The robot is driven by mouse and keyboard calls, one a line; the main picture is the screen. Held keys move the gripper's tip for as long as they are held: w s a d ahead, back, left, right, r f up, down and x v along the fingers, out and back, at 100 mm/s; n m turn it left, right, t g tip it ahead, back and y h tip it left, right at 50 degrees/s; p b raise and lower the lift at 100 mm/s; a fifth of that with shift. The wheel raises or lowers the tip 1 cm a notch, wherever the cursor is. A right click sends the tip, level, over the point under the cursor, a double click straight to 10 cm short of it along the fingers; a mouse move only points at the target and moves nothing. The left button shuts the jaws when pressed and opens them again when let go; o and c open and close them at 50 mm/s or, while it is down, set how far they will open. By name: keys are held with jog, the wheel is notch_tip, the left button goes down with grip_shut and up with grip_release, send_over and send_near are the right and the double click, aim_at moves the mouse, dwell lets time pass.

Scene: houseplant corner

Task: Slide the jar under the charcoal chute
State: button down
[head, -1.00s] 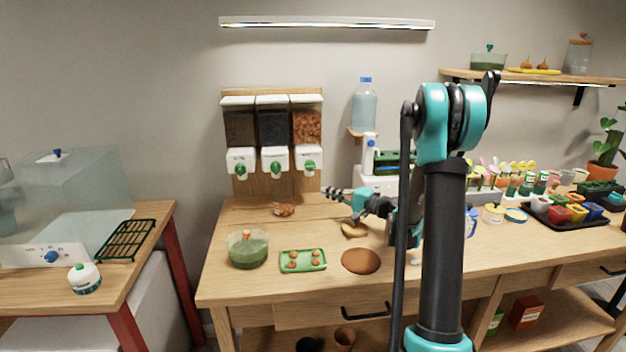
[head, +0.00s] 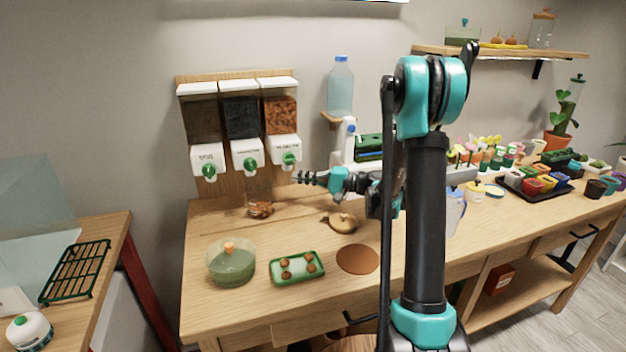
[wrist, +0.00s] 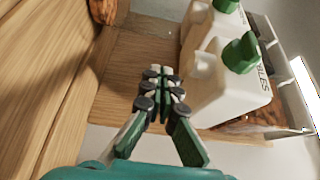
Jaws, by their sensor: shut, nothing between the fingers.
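The charcoal chute (head: 248,155) is the middle of three white chutes with green knobs, below a clear bin of black pieces. A low glass jar (head: 231,265) with green contents and an orange knob stands at the front left of the bench, well away from the chutes. A small brown heap (head: 261,210) lies below the chutes; whether glass surrounds it is unclear. My gripper (head: 299,178) is shut and empty, just below and right of the right-hand chute (head: 287,151). In the wrist view its closed fingertips (wrist: 162,78) are beside that chute (wrist: 215,90), touching nothing visible.
A green tray (head: 275,280) with several brown balls sits right of the glass jar. A brown round mat (head: 357,259) and a tan round object (head: 341,222) lie farther right. A water bottle (head: 340,87) stands on a small wall shelf.

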aim_at(268, 179)
jog(key=shift+s+a, duration=0.25)
jog(key=shift+a, duration=0.75)
jog(key=shift+s+a, duration=0.25)
jog(key=shift+a, duration=0.75)
jog(key=shift+s+a, duration=0.25)
jog(key=shift+a, duration=0.75)
jog(key=shift+s+a, duration=0.35)
jog(key=shift+a, duration=0.2)
jog(key=shift+s+a, duration=0.3)
jog(key=shift+a, duration=0.25)
